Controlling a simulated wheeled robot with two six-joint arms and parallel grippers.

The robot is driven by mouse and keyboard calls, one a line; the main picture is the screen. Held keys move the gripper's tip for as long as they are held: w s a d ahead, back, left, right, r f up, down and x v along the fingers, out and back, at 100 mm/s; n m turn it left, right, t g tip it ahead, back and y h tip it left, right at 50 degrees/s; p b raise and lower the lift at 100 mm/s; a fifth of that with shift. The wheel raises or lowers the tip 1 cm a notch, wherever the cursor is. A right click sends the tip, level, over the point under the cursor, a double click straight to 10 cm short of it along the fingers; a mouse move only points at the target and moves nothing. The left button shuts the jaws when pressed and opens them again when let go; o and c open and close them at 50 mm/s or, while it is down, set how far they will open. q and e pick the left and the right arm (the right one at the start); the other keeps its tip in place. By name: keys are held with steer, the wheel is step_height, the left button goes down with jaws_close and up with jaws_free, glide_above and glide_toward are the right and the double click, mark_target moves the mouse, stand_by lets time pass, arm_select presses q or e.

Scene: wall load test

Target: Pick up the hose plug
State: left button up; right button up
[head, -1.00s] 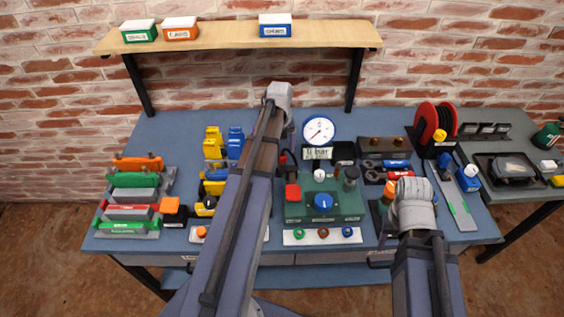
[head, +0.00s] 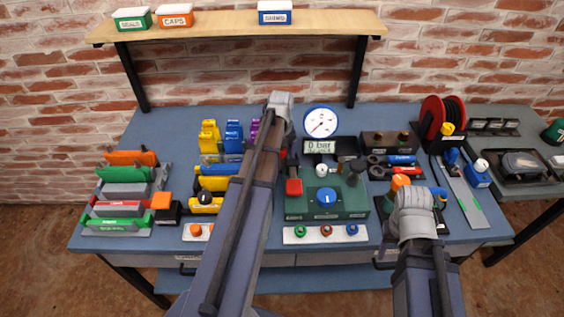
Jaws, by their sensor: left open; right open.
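A yellow-tipped piece (head: 447,128), which looks like the hose plug, sits at the front of the red and black hose reel (head: 432,113) at the back right of the bench; I cannot tell for certain that it is the plug. My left gripper (head: 283,128) is at the bench's middle, left of the round gauge (head: 320,121); its fingers are mostly hidden behind my arm. My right gripper (head: 415,205) is over the right front of the bench, nearer than the reel and apart from it; its fingertips are hidden. Both are open, with nothing seen in them.
A green test block (head: 350,207) with a blue knob stands between my arms. Coloured clamps and blocks (head: 125,173) fill the left. A shelf (head: 345,27) with labelled boxes hangs above. A side table (head: 525,140) adjoins.

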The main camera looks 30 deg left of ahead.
arm_select(q)
steer(key=shift+f, duration=0.15)
jaws_close()
stand_by(0.6)
